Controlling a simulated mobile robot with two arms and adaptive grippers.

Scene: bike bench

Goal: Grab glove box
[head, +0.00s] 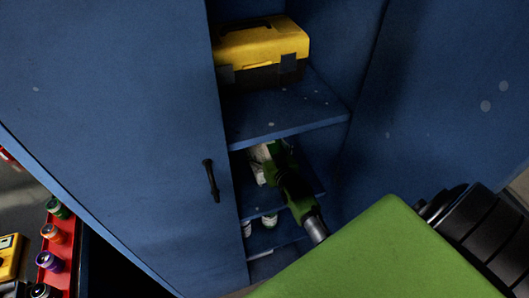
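A pale, whitish box (257,165), which looks like the glove box, stands on the middle shelf inside the blue cabinet. My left gripper is not in view.
A yellow and black toolbox (262,48) sits on the shelf above (290,120). The left cabinet door (110,110) with its black handle (211,181) is shut. Small bottles (269,220) stand below. Spray cans (50,262) stand in a red rack at lower left.

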